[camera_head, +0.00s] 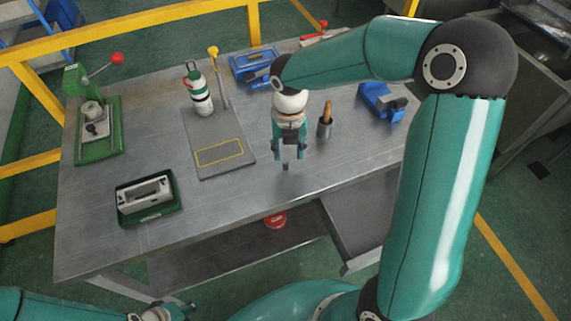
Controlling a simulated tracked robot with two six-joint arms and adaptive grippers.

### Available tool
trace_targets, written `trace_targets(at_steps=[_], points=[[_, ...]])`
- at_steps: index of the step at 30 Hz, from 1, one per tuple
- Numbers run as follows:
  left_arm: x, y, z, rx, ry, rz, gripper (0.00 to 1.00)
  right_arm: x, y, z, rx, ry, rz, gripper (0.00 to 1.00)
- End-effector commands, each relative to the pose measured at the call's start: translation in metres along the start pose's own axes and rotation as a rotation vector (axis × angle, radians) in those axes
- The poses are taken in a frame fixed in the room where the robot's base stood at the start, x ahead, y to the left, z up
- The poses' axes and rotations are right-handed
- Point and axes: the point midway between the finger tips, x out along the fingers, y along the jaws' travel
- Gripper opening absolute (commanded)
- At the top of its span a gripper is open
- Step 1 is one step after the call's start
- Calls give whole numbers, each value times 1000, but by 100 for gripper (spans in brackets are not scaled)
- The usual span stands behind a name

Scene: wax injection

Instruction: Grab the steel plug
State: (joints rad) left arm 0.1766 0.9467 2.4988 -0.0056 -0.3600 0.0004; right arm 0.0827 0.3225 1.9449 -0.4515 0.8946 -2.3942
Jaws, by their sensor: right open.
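The steel plug (286,167) looks like a small dark grey piece standing on the metal table, just below my right gripper. My right gripper (289,155) points straight down with its two fingers apart and nothing visibly held between them. The plug shows just below and between the fingertips; whether they touch it, I cannot tell. My left arm comes in at the bottom left, and its end (165,312) is cut off by the lower edge, so its fingers cannot be made out.
A small cup with a brown-handled tool (325,122) stands close right of my right gripper. A grey board (219,145) with a bottle (199,96) lies to its left. A green tray (150,218), green press (98,145) and blue vise (380,101) stand farther off.

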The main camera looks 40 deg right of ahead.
Motion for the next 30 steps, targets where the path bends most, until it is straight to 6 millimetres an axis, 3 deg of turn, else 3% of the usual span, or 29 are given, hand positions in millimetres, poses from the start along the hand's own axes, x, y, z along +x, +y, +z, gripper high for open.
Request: trace_targets(at_steps=[9,19,27,30], points=[[-6,2,0,0,0,0,40,41,7,0,-1,4,-3,45],[-6,2,0,0,0,0,40,49,7,1,0,0,-1,45],[-6,2,0,0,0,0,40,49,7,1,0,0,0,1],[-6,2,0,0,0,0,40,49,7,1,0,0,0,0]])
